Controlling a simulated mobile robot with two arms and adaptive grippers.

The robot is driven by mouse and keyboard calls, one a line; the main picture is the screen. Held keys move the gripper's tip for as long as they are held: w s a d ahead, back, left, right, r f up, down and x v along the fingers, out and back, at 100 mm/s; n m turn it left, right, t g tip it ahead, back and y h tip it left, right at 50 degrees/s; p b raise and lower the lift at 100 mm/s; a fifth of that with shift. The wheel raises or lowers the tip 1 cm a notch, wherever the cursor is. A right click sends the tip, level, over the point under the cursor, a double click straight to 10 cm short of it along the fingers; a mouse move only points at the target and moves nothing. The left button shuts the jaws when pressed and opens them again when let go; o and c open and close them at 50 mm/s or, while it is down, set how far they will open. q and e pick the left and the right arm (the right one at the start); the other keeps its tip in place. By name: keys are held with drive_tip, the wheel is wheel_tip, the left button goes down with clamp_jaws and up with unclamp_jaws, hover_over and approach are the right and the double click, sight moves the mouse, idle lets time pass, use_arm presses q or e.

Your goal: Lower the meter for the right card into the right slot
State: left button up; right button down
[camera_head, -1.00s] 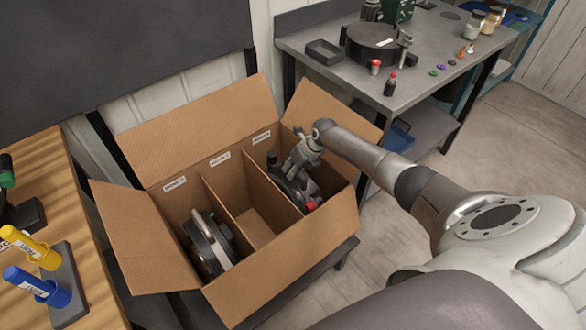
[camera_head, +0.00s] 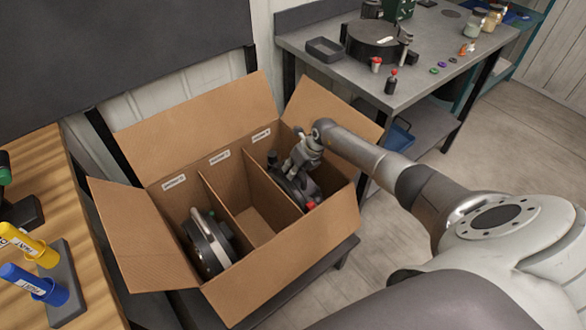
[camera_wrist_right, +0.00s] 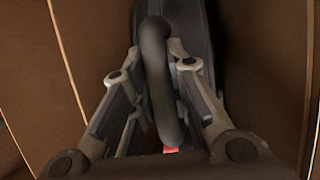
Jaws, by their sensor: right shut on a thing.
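The cardboard box (camera_head: 160,240) stands open with three labelled slots. One dark meter with a silver rim (camera_head: 208,245) sits in the left slot. The middle slot (camera_head: 254,222) is empty. My right gripper (camera_head: 296,178) reaches down into the right slot and is shut on the handle of a second dark meter (camera_head: 287,190), which is within that slot between its walls. The right wrist view shows my right gripper (camera_wrist_right: 160,85) with its fingers around the dark curved handle (camera_wrist_right: 155,60). A red part shows below it. The meter's underside is hidden, so I cannot tell if it touches the floor. My left gripper is not in view.
The box flaps stand open, and the right one (camera_head: 330,108) is close to my right arm. A grey workbench (camera_head: 430,90) with small parts is behind on the right. A wooden table (camera_head: 60,165) with yellow and blue markers is at left.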

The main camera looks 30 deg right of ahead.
drive_tip(key=shift+w+r, duration=0.1)
idle(0.3)
drive_tip(key=c, duration=1.3)
unclamp_jaws()
drive_tip(key=shift+s+f, duration=0.35)
wheel_tip(320, 180, up, 12)
drive_tip(key=p, duration=1)
drive_tip(key=shift+w+r, duration=0.15)
drive_tip(key=shift+r, duration=0.05)
